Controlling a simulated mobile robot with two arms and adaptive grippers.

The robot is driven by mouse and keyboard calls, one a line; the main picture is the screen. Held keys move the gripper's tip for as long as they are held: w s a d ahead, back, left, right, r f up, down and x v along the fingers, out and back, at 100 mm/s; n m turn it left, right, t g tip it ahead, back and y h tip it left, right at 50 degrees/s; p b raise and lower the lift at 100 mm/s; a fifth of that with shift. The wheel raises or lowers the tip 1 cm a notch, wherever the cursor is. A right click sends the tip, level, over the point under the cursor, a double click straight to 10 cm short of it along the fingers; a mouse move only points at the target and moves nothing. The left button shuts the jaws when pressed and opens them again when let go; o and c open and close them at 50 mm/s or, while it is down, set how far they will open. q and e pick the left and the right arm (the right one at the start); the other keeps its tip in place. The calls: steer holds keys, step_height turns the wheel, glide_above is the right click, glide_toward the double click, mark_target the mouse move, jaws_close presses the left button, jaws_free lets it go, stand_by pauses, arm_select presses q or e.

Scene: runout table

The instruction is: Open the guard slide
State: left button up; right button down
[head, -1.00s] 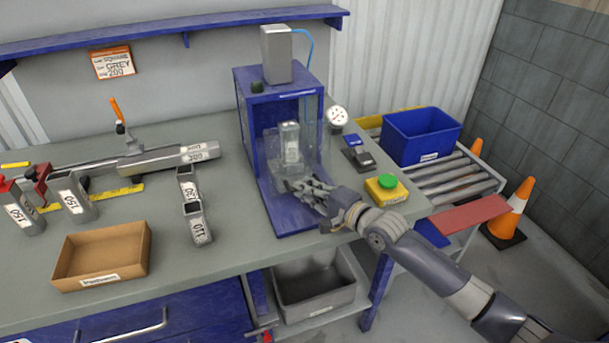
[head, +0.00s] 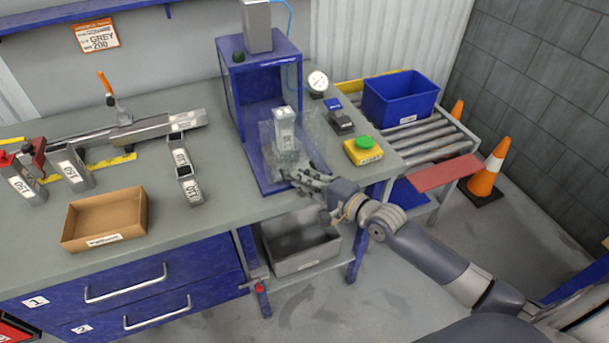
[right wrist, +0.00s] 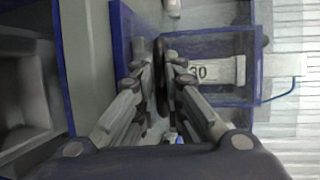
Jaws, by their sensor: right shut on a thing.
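The guard slide (head: 309,140) is a clear pane at the front of the blue press housing (head: 228,90). In the head view its top edge sits well below the housing's top, leaving the upper opening uncovered. My right gripper (head: 305,178) is at the pane's lower edge, shut on a dark part that I take for its handle (right wrist: 162,78). My left gripper is not in view.
Right of the press are a dial gauge (head: 318,82), a yellow box with a green button (head: 363,150) and a blue bin (head: 400,98) on rollers. A cardboard tray (head: 105,218) and labelled tubes (head: 186,178) lie left. A grey bin (head: 300,245) is below the table edge.

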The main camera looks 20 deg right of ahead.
steer(key=c, duration=1.7)
jaws_free()
steer(key=v, duration=1.2)
